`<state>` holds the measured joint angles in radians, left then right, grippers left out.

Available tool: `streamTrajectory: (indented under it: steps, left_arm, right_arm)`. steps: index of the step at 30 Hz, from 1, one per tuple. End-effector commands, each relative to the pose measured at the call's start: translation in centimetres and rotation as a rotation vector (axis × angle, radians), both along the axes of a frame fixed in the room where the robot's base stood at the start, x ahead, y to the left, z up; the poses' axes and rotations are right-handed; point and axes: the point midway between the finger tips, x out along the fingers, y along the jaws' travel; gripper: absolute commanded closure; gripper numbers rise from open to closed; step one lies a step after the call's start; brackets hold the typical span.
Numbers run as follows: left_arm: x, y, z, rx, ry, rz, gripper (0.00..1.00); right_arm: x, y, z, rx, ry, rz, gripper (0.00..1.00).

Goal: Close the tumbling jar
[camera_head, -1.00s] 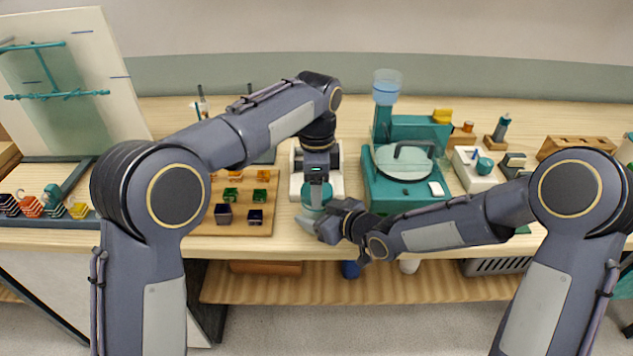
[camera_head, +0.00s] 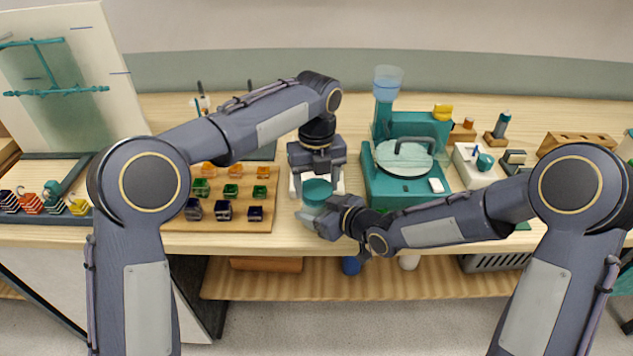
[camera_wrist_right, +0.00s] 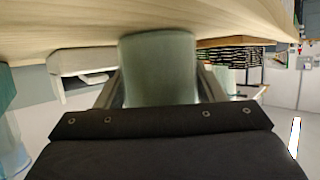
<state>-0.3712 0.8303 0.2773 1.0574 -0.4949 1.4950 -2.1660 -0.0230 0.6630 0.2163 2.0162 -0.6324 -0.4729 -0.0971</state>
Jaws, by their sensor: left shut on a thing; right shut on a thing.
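The tumbling jar stands at the bench's front; its pale grey-green body (camera_wrist_right: 158,70) sits between the fingers of my right gripper (camera_wrist_right: 160,88) in the right wrist view. In the head view the right gripper (camera_head: 322,218) reaches it from the right, low at its front. The round teal lid (camera_head: 317,191) is on top of the jar. My left gripper (camera_head: 316,172) points down over the lid from above, shut on it; its fingertips are hard to make out. Whether the lid sits fully down on the jar cannot be told.
A board with several coloured cubes (camera_head: 232,222) lies just left of the jar. A teal machine with a clear round cover (camera_head: 403,158) stands to the right, behind my right forearm. The bench's front edge (camera_head: 285,250) is close below the jar.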

Motion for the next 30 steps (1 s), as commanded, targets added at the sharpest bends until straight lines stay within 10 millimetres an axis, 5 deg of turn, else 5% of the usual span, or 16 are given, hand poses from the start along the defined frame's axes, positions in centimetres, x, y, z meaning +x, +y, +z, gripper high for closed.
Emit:
streamTrajectory:
  steps: [5,14,15,19,30]
  left_arm:
    - [0.02,-0.06,0.11,-0.002,-0.001,-0.185,0.59]
    - [0.02,-0.04,0.12,-0.002,-0.002,-0.200,0.59]
    - [0.02,-0.04,0.13,-0.002,-0.002,-0.200,0.34]
    - [0.02,-0.04,0.10,-0.002,-0.002,-0.199,0.17]
    - [0.06,-0.07,0.88,-0.002,-0.003,-0.198,0.16]
  right_arm:
    - [0.01,-0.04,-0.02,-0.001,0.000,-0.001,1.00]
    - [-0.01,-0.04,-0.05,-0.001,0.002,0.000,1.00]
    - [-0.01,-0.04,-0.06,-0.001,0.002,0.000,1.00]
    - [-0.01,-0.04,-0.06,-0.001,0.002,0.000,1.00]
    - [-0.02,-0.02,-0.04,-0.001,0.002,0.000,1.00]
